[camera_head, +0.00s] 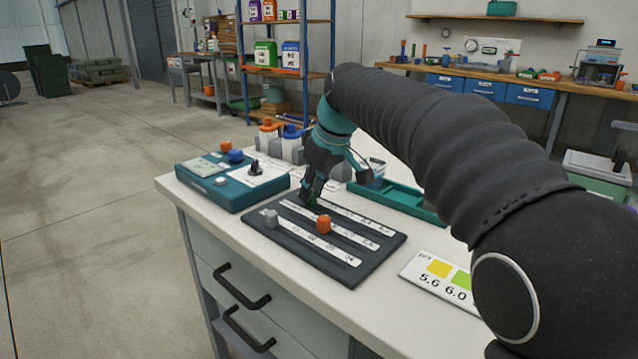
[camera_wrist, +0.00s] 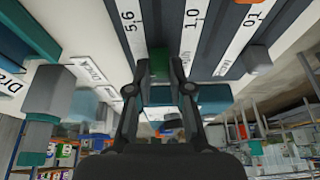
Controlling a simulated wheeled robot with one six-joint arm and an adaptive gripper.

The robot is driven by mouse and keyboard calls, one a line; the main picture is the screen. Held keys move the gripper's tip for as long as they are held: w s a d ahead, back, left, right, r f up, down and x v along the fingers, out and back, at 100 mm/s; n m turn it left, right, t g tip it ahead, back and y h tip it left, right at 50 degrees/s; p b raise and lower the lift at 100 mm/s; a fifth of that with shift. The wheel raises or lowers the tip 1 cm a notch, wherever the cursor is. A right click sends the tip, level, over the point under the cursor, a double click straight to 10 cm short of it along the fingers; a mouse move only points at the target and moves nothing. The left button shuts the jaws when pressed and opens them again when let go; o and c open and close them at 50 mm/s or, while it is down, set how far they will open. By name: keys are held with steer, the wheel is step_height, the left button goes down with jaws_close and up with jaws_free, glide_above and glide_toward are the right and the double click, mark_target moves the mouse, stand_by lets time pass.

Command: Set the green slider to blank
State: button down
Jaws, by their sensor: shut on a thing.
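The dark slider panel (camera_head: 290,245) lies on the white bench top, with white label strips along its slots. The green slider (camera_wrist: 158,66) shows in the wrist view between my fingertips, near the end of its slot; the numbers 5.6 and 1.0 are on the strips either side. My gripper (camera_head: 312,198) is shut on it and points down at the far-left part of the panel. In the head view my fingers mostly hide the green slider. I cannot make out a blank mark.
An orange slider (camera_head: 323,224) and a grey slider (camera_head: 271,217) sit in the panel's other slots, close to my gripper. A teal control box (camera_head: 222,190) stands at left, a green tray (camera_head: 400,200) behind. A colour chart card (camera_head: 440,276) lies at right.

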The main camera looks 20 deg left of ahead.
steer(key=shift+a, duration=0.1)
steer(key=c, duration=1)
jaws_free()
steer(key=shift+w+a, duration=0.1)
steer(key=shift+a, duration=0.05)
steer(key=shift+c, duration=0.2)
steer(key=shift+r, duration=0.1)
steer(key=v, duration=1.2)
